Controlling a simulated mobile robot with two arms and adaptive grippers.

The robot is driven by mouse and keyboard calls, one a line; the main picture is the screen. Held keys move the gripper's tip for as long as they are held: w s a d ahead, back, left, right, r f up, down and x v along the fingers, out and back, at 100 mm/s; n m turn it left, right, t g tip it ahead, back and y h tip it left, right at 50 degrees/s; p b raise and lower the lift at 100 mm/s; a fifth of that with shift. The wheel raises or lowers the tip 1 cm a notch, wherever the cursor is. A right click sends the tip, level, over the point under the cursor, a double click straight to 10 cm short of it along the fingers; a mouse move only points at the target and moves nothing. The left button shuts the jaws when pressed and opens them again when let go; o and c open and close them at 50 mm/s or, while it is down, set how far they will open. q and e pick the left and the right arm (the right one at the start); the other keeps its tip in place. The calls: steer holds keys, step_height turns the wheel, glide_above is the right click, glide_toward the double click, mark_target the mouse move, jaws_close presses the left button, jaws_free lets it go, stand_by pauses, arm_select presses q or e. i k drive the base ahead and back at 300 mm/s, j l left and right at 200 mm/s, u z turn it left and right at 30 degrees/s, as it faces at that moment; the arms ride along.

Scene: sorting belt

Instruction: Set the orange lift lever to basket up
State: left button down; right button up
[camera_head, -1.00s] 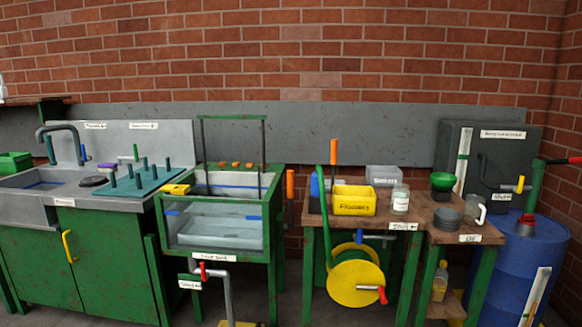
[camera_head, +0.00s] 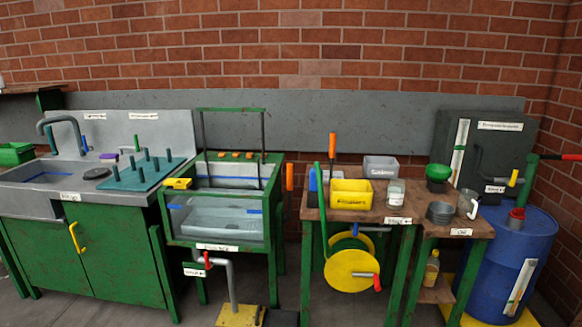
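A green-framed wash tank (camera_head: 167,237) with clear walls stands left of centre. A tall dark hoop frame (camera_head: 263,130) rises from it, and a pale basket-like tray (camera_head: 222,217) shows low behind the front glass. An orange handle (camera_head: 290,177) hangs upright beside the tank's right side. A second orange handle (camera_head: 332,145) stands upright at the back of the wooden table. I cannot read a label on either handle, so I cannot tell which is the lift lever. Neither of my grippers is in view.
A sink cabinet (camera_head: 110,262) stands left of the tank. A red-handled pipe (camera_head: 229,283) and a yellow floor plate (camera_head: 240,316) are at the tank's front. The wooden table (camera_head: 312,213) holds a yellow bin (camera_head: 351,199); a yellow reel (camera_head: 352,271) hangs below. A blue barrel (camera_head: 505,260) stands right.

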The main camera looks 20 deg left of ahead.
mark_target(286, 217)
steer(key=i+j+z, duration=0.1)
steer(key=i+j, duration=0.2)
steer(key=i+j+z, duration=0.1)
steer(key=i+j, duration=0.5)
steer(key=j, duration=0.2)
steer(key=i+j+z, duration=0.15)
steer(key=i+j, duration=0.15)
steer(key=i+j+z, duration=0.1)
steer(key=i+j, duration=0.2)
steer(key=j, duration=0.15)
steer(key=i+j+z, duration=0.1)
steer(key=i+j, duration=0.15)
steer(key=j, duration=0.2)
